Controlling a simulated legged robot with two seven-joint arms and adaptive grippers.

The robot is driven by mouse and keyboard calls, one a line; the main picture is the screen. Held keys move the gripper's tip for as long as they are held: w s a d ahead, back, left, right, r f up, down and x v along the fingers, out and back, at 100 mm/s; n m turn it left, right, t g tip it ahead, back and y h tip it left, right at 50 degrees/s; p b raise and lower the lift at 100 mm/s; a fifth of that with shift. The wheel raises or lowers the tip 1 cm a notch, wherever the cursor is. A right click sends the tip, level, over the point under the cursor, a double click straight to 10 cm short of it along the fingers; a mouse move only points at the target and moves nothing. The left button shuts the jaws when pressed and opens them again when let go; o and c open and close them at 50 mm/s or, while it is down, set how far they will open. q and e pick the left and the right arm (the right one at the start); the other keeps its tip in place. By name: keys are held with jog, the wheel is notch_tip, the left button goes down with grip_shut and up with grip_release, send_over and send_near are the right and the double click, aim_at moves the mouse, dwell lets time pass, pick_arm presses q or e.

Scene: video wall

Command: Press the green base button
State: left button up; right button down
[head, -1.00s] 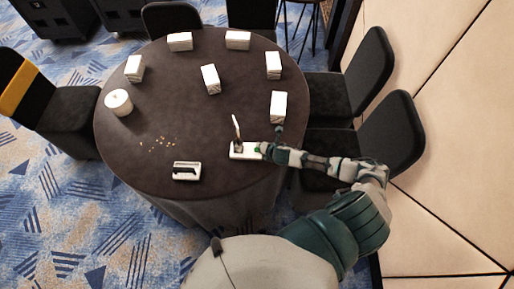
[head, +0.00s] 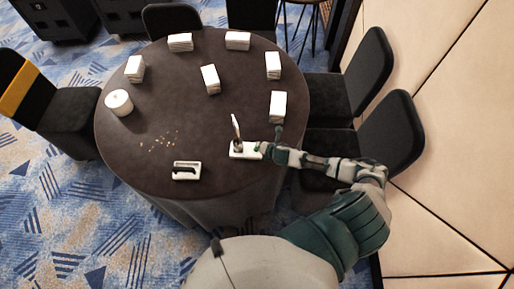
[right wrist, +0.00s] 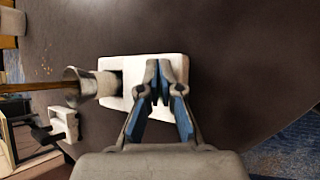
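A small white base (head: 240,152) lies near the right edge of the round dark table, with a metallic cup and a thin upright rod (head: 236,127) at its left end. The base also shows in the right wrist view (right wrist: 185,67), with the metal cup (right wrist: 88,86) at its left. My right gripper (head: 262,149) is over the right end of the base. In the right wrist view its fingertips (right wrist: 160,84) are close together with nothing between them. I cannot see the green button; the fingers cover that part of the base. Whether they touch it is unclear. My left gripper is out of view.
Several white boxes (head: 210,79) stand around the dark table (head: 170,100). A white roll (head: 119,102), scattered crumbs (head: 160,141) and a white holder with a dark item (head: 186,170) lie at left and front. Black chairs (head: 392,135) stand close on the right.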

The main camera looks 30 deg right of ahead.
aim_at(257, 149)
jog(key=shift+s+a+f, duration=0.25)
jog(key=shift+s+f, duration=0.25)
jog(key=shift+f, duration=0.1)
jog(key=shift+w+a+r+p, duration=0.35)
jog(key=shift+a+r+p, duration=0.45)
jog(key=shift+p, duration=0.35)
jog(key=shift+r, duration=0.15)
jog(key=shift+w+a+r, duration=0.1)
jog(key=shift+r+p, duration=0.45)
jog(key=shift+r, duration=0.1)
jog(key=r+p, duration=0.4)
jog(key=shift+w+d+r+p, duration=0.1)
jog(key=shift+d+r+p, duration=0.15)
jog(key=shift+d+p, duration=0.15)
jog(key=shift+a+r+p, duration=0.15)
jog(key=shift+r+p, duration=0.25)
jog(key=shift+f, duration=0.1)
